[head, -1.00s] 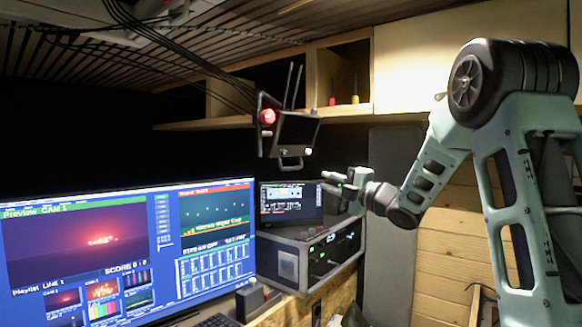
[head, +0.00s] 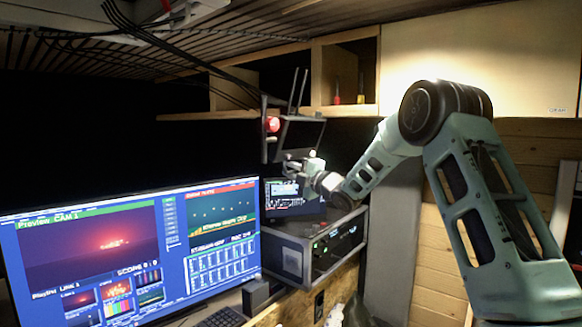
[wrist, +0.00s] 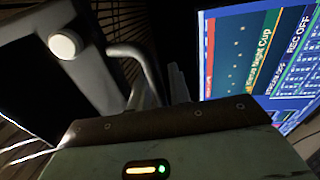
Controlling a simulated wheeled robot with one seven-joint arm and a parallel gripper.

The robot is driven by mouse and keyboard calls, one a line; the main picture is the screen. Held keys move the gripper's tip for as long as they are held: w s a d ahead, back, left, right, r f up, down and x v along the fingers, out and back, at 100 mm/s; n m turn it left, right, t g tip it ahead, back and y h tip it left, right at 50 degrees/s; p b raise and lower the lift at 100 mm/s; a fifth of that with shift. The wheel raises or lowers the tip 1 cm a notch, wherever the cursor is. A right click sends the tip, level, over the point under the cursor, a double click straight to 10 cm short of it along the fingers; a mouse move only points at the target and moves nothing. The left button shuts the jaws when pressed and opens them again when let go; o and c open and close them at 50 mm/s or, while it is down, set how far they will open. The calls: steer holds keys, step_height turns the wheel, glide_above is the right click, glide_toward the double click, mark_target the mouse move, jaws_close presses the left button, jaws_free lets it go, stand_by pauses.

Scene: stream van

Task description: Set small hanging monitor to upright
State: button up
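The small hanging monitor (head: 301,134) is a dark panel in a metal frame. It hangs under the ceiling near the shelf, with a red round part on its left side and two thin rods above it. It looks tilted. My gripper (head: 287,166) is at its lower edge and hides part of it. In the wrist view the monitor's dark frame (wrist: 100,75) with a pale round knob fills the left, and a curved grey handle (wrist: 130,52) reaches down beside my fingers (wrist: 178,85). I cannot tell whether the fingers touch or enclose the handle.
A large screen (head: 130,250) stands at lower left, and a small screen (head: 290,197) sits on a rack unit (head: 325,248) below my gripper. Wooden shelves (head: 345,110) are behind the monitor. Cables (head: 150,35) hang from the ceiling.

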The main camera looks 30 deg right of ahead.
jaws_close()
steer(key=s+g, duration=0.2)
steer(key=s+d+h, duration=0.1)
steer(key=shift+s+f+g+b, duration=0.3)
steer(key=shift+s+g+b, duration=0.05)
steer(key=shift+s+g, duration=0.05)
jaws_free()
